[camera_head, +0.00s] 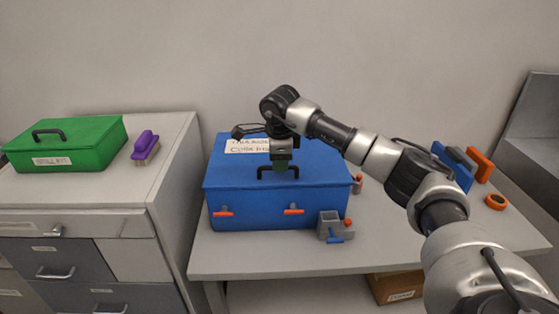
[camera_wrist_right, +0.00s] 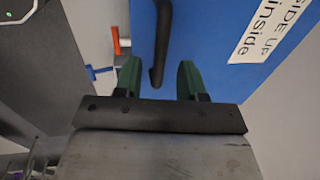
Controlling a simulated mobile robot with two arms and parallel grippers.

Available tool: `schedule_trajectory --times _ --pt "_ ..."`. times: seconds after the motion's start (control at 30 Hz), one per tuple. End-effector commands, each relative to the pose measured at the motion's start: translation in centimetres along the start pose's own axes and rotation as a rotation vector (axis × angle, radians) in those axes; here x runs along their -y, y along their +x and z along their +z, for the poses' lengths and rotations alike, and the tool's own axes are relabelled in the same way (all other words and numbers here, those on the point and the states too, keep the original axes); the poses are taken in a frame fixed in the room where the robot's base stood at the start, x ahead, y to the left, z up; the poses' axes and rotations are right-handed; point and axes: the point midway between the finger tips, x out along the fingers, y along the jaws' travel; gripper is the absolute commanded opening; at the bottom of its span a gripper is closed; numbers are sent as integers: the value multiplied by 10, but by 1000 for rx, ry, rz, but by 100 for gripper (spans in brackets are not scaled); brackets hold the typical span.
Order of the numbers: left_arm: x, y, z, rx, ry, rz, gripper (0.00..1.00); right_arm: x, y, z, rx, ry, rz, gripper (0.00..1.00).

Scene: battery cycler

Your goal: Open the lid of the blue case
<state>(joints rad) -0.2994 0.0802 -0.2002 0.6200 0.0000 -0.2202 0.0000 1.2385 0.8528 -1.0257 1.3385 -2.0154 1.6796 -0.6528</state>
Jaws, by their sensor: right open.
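The blue case (camera_head: 260,205) stands on the grey table in the head view, its lid (camera_head: 322,173) shut. Two orange latches, a left one (camera_head: 223,213) and a right one (camera_head: 293,210), sit on its front. A black handle (camera_head: 262,173) is on top of the lid; it also shows in the right wrist view (camera_wrist_right: 161,40). My right gripper (camera_head: 281,168) points down over the handle. In the wrist view its green fingers (camera_wrist_right: 158,78) are open, with the handle's end between or just beyond them; I cannot tell if they touch. My left gripper is not in view.
A small grey holder (camera_head: 331,226) stands against the case's front right. Blue and orange items (camera_head: 453,165) lie at the table's right. A green box (camera_head: 70,143) and purple brush (camera_head: 146,147) sit on the drawer cabinet (camera_head: 172,160) at left. A wall is behind.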

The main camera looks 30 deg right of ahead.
Motion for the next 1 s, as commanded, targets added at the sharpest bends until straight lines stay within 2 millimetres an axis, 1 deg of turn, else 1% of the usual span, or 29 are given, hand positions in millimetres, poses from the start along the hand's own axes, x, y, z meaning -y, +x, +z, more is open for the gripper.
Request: schedule_trajectory --times 0.03,0.17,0.43,0.47,0.7,1.0 --pt "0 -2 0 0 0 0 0 0 5 0 -1 0 2 40" --pt "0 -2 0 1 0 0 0 0 13 0 0 0 1 40" --pt "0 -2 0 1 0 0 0 0 14 0 1 -1 0 40" --pt "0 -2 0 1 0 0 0 0 14 0 1 -1 0 37" --pt "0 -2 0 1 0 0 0 0 14 0 2 -1 0 0" --pt "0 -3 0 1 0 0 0 0 12 0 2 -1 0 0"
